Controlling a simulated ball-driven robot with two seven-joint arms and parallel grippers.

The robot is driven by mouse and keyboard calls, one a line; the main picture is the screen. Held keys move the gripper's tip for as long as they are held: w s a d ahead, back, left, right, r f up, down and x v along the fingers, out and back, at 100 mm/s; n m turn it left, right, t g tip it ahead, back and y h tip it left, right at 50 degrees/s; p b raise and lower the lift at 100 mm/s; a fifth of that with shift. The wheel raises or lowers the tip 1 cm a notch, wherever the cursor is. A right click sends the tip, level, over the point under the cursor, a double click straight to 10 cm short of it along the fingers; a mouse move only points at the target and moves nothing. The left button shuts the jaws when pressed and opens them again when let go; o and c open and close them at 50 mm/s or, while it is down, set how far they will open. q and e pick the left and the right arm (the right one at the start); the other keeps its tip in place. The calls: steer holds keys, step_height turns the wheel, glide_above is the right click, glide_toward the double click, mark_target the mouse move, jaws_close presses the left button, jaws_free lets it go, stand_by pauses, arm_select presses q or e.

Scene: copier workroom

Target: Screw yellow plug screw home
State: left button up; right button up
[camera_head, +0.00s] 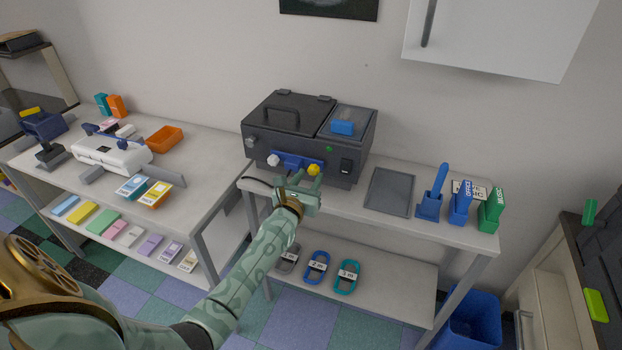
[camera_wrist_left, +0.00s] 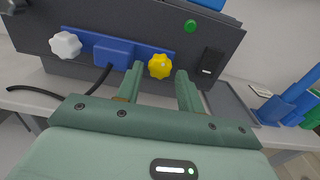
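The yellow plug screw (camera_head: 313,169) is a lobed knob on the right end of a blue plug (camera_head: 290,160) on the front of the dark grey machine (camera_head: 262,141). A white lobed knob (camera_head: 273,160) is at the plug's left end. My left gripper (camera_head: 306,178) is in front of the yellow screw. In the left wrist view its two green fingers (camera_wrist_left: 161,88) are apart, and the yellow screw (camera_wrist_left: 160,66) shows between and just beyond their tips. I see no contact. My right gripper is in neither view.
A black cable (camera_wrist_left: 98,80) hangs from the plug. A green button (camera_wrist_left: 190,26) and a black switch (camera_wrist_left: 212,62) are right of the yellow screw. A grey tray (camera_head: 390,191) lies on the table to the right. Blue and green holders stand beyond it.

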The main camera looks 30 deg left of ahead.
arm_select(q)
steer(key=shift+w+a, duration=0.2)
steer(key=shift+w, duration=0.5)
steer(key=c, duration=0.7)
